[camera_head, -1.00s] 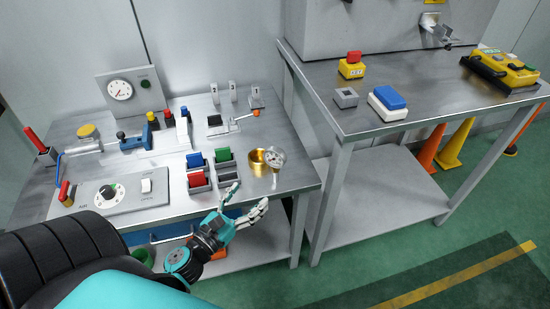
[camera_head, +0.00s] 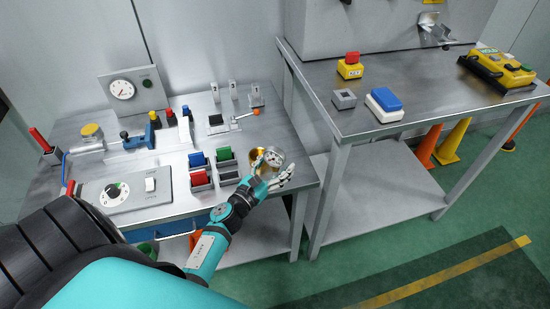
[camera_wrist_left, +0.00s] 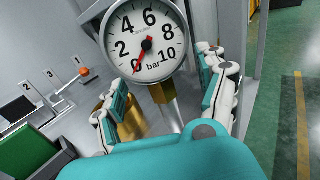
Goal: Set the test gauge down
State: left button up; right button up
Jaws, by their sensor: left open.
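The test gauge (camera_head: 273,157) has a round white dial and stands upright near the front right corner of the left bench. In the left wrist view its dial (camera_wrist_left: 146,44) reads up to 10 bar, with the red needle near 0 and a brass fitting below. A brass cup (camera_head: 257,160) sits just left of it. My left gripper (camera_head: 274,172) is open at the gauge. In the left wrist view its fingers (camera_wrist_left: 163,100) stand on both sides of the gauge's stem, apart from it as far as I can see. My right gripper is not in view.
The bench's right edge is close by. A second table (camera_head: 420,118) with button boxes stands to the right.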

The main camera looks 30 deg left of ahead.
pick_arm(q)
grip_shut()
dwell(0.5)
dwell(0.4)
